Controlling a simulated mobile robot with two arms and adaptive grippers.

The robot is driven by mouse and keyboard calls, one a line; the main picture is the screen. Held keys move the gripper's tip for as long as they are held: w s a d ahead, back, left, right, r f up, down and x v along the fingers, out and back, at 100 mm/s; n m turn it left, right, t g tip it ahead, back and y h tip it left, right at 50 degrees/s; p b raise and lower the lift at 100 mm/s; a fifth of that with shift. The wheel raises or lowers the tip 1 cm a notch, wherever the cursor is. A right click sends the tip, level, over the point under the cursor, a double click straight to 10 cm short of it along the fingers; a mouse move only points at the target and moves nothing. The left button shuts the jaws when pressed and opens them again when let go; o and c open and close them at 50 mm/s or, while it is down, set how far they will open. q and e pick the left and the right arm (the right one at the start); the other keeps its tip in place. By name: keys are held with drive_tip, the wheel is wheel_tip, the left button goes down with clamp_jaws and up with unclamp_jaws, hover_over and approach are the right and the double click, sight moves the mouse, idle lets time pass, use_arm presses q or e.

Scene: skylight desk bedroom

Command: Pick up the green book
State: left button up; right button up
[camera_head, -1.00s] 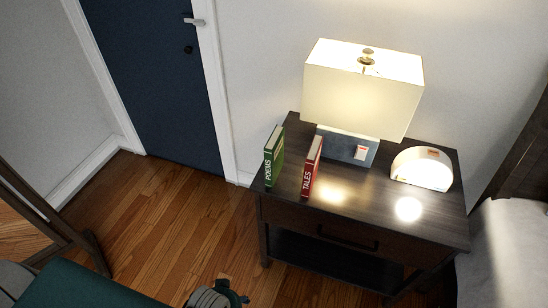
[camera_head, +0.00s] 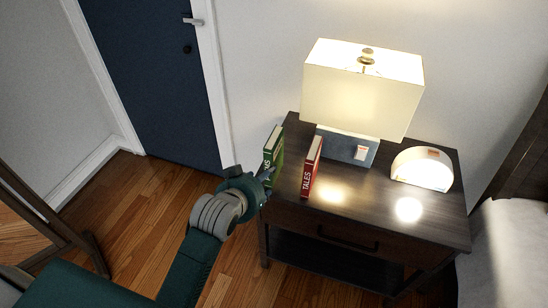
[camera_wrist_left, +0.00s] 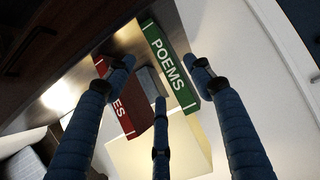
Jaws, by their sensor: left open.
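The green book (camera_head: 274,145), with POEMS on its spine, stands upright near the left edge of the nightstand. It also shows in the left wrist view (camera_wrist_left: 171,64). My left gripper (camera_head: 266,181) is at the front of the green book and hides the lower part of its spine. In the left wrist view its fingers (camera_wrist_left: 158,70) are spread open, with the green book between them near the right-hand finger. No grip on the book shows. The red book (camera_head: 312,168), labelled TALES, stands just right of it, and part of it (camera_wrist_left: 124,100) also lies within the finger spread. My right gripper is not in view.
The dark nightstand (camera_head: 376,213) also bears a lit lamp (camera_head: 358,95) behind the books and a glowing half-round light (camera_head: 422,167) at right. A bed (camera_head: 515,250) is at the right, a blue door (camera_head: 150,80) at the back left. Wooden floor lies open at left.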

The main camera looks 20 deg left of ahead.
sight(272, 148)
use_arm(q)
drive_tip(key=w+r, duration=0.2)
drive_tip(key=w+r+t, duration=0.1)
drive_tip(key=w, duration=0.1)
drive_tip(key=w+r+t, duration=0.1)
drive_tip(key=w+r, duration=0.1)
drive_tip(key=w, duration=0.1)
drive_tip(key=shift+d+r, duration=0.2)
drive_tip(key=shift+r, duration=0.15)
drive_tip(key=shift+t, duration=0.3)
drive_tip(key=x, duration=0.4)
drive_tip(key=shift+w+r, duration=0.15)
drive_tip(key=shift+w, duration=0.3)
drive_tip(key=shift+x, duration=3.15)
drive_tip(key=shift+a+r, duration=0.1)
clamp_jaws()
